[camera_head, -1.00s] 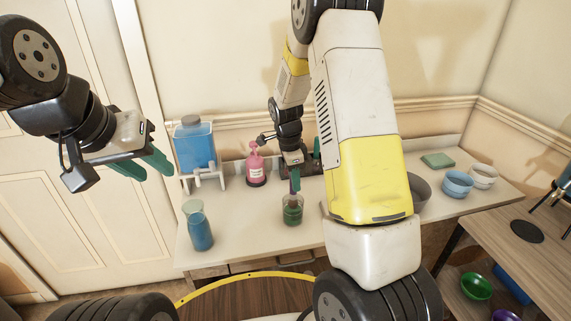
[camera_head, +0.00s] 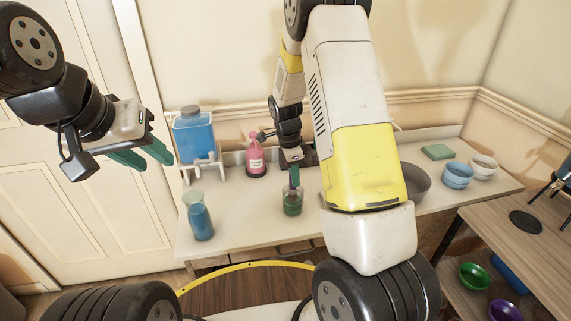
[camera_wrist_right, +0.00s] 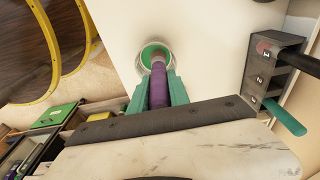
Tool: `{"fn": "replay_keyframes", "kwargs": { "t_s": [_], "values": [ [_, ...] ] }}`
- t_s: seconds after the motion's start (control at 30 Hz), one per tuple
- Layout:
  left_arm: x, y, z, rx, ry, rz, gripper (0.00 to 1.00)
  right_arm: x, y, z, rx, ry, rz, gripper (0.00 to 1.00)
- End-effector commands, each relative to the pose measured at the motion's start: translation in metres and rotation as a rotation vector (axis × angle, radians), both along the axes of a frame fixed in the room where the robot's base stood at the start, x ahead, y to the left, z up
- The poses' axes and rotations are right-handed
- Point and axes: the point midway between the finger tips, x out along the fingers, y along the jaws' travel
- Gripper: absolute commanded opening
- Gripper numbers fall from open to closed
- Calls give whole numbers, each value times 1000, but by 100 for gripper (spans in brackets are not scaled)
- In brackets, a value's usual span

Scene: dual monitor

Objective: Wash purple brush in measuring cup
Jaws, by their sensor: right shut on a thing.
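The purple brush (camera_wrist_right: 158,88) is upright between the green fingers of my right gripper (camera_wrist_right: 156,92), which is shut on it. Its lower end is inside the mouth of a clear measuring cup (camera_wrist_right: 142,60) with green liquid; how deep it reaches is hidden. In the head view this cup (camera_head: 292,206) stands on the white counter, with my right gripper (camera_head: 294,180) directly above it at the rim. My left gripper (camera_head: 145,157) is in the air at the left, open and empty.
A second cup with blue liquid (camera_head: 201,221), a blue dispenser (camera_head: 194,140) and a pink pump bottle (camera_head: 256,158) stand on the counter (camera_head: 240,222). A numbered rack (camera_wrist_right: 278,62) is beside my right gripper. Bowls (camera_head: 458,176) and a green sponge (camera_head: 438,152) are at the right.

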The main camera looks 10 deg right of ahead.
Motion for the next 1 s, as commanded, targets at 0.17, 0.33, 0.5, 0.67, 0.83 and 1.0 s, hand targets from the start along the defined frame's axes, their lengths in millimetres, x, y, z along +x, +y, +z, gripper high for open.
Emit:
{"fn": "replay_keyframes", "kwargs": {
  "t_s": [0.17, 0.33, 0.5, 0.67, 0.83, 1.0],
  "values": [
    [0, 0, 0, 0, 0, 0, 36, 1, 2, 0, 0, 0, 0, 0],
    [0, 0, 0, 0, 0, 0, 36, -7, 6, 0, 0, 0, 0, 0],
    [0, 0, 0, 0, 0, 0, 36, -9, 5, 0, 0, 0, -1, 0],
    [0, 0, 0, 0, 0, 0, 36, -9, -3, 0, 0, 0, -2, 0],
    [0, 0, 0, 0, 0, 0, 36, -8, -7, 0, 0, -1, -1, 0],
    [0, 0, 0, 0, 0, 0, 36, -2, -3, 0, 0, -1, -1, 0]
  ]
}}
